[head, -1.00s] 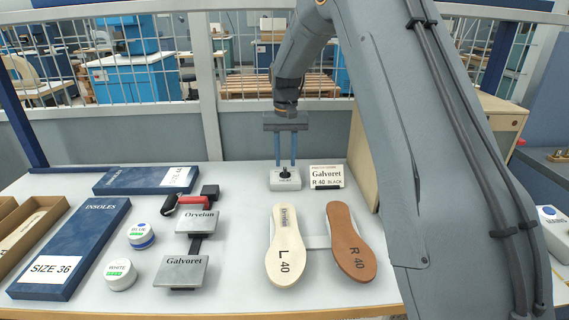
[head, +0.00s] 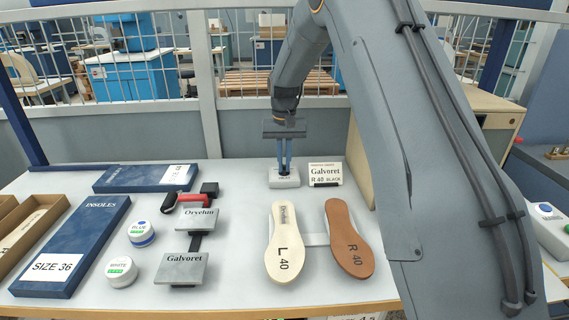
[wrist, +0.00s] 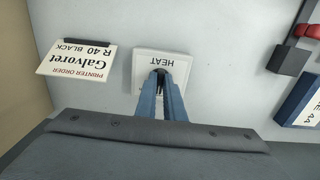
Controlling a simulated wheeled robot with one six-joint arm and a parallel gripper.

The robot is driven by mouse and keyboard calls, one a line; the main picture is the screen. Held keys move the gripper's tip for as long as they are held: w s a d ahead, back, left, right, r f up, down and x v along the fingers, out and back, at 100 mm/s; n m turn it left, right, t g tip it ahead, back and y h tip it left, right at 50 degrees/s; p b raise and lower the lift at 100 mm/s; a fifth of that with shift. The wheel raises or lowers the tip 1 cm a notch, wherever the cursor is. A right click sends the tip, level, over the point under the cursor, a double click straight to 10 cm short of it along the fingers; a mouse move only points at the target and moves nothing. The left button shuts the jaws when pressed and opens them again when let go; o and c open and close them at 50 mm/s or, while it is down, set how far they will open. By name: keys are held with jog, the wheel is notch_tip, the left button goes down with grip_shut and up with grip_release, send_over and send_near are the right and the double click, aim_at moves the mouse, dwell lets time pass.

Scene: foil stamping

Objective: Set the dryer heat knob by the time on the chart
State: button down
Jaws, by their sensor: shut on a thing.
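The heat knob's white base, marked HEAT (wrist: 144,62), stands at the back of the table; it also shows in the head view (head: 284,182). My gripper (head: 285,170) points straight down over it. In the wrist view, its blue fingers (wrist: 160,82) are shut on the dark knob (wrist: 159,71), whose pointer and scale are mostly hidden by the fingers. A white card reading "Galvoret R 40 BLACK" (head: 325,174) stands just right of the base. I cannot make out a time chart in these views.
Two insoles, a pale L 40 (head: 284,240) and a brown R 40 (head: 349,240), lie in front. Plates marked Orvelun (head: 197,220) and Galvoret (head: 184,268), a blue insole box (head: 75,240) and small jars (head: 121,271) lie left. A wooden cabinet (head: 362,160) stands right.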

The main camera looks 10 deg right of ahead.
jog(key=m, duration=0.4)
jog(key=shift+a+m, duration=0.1)
jog(key=shift+m, duration=0.3)
jog(key=shift+w+r+m, duration=0.1)
jog(key=shift+w+m, duration=0.05)
jog(key=shift+m, duration=1.75)
jog(key=c, duration=1.9)
grip_release()
jog(key=shift+o, duration=0.2)
notch_tip(320, 180, up, 8)
jog(key=shift+f+b, duration=0.1)
jog(key=shift+b, duration=0.6)
